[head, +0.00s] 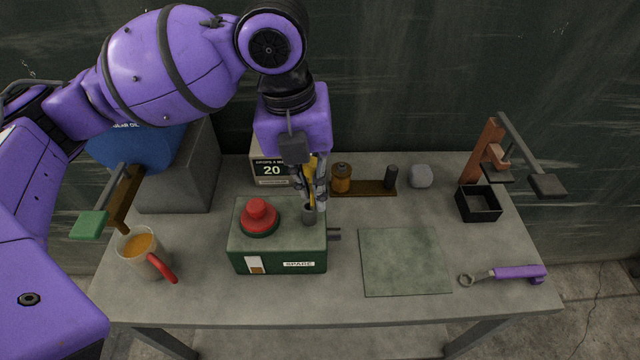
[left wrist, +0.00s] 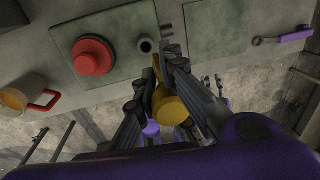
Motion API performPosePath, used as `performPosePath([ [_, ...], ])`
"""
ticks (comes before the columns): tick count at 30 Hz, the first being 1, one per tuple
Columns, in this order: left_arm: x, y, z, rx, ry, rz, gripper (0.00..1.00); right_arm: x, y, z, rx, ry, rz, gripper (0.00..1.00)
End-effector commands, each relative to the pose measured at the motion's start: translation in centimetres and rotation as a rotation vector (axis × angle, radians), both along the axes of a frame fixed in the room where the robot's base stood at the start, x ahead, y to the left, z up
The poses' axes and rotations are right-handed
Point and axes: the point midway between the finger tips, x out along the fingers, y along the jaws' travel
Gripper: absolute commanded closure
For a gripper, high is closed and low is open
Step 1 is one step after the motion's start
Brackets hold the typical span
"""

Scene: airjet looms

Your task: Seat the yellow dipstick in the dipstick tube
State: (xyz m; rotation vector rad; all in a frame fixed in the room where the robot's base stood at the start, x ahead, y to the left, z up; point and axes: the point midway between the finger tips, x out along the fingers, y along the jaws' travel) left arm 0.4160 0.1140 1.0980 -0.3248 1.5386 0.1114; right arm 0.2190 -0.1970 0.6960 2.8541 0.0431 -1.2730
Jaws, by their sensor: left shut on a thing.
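The yellow dipstick (head: 312,168) is held in my left gripper (head: 315,188), which is shut on it above the green box. In the left wrist view the dipstick's yellow grip (left wrist: 170,106) lies between the fingers (left wrist: 158,80). The dipstick tube (head: 309,215) is a short grey cylinder on top of the green box (head: 280,262), right of the red button. In the left wrist view the tube's dark round mouth (left wrist: 146,46) is visible, just beyond the fingertips. The dipstick's lower end is partly hidden by the fingers. My right gripper is out of view.
A red button (head: 258,215) stands on the box. A mug (head: 139,250) with a red handle is at left. A sign reading 20 (head: 270,171) and a wooden rack (head: 365,187) stand behind. A flat green mat (head: 404,262), black tray (head: 479,204) and purple-handled tool (head: 518,273) lie right.

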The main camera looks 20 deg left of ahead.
Motion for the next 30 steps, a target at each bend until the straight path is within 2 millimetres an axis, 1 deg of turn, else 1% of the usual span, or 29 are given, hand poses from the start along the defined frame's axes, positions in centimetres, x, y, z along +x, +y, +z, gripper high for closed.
performPosePath([
  [1,0.4,0.4,-0.8,0.002,0.004,0.004,1.0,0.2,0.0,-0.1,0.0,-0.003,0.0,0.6],
  [6,1.1,0.9,-1.7,0.0,0.0,0.001,1.0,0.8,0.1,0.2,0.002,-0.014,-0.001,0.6],
  [10,1.6,1.4,-2.6,0.002,0.002,0.004,1.0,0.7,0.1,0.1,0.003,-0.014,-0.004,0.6],
  [15,1.6,1.5,-5.3,0.001,0.004,0.003,1.0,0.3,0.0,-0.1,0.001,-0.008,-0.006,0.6],
  [16,1.6,1.5,-5.5,0.002,0.002,0.002,1.0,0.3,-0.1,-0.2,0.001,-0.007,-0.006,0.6],
  [24,1.7,1.4,-5.6,0.001,-0.003,0.001,1.0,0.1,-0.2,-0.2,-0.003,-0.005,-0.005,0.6],
  [30,1.6,1.4,-6.2,0.001,-0.001,0.001,1.0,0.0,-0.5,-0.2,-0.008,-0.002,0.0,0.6],
])
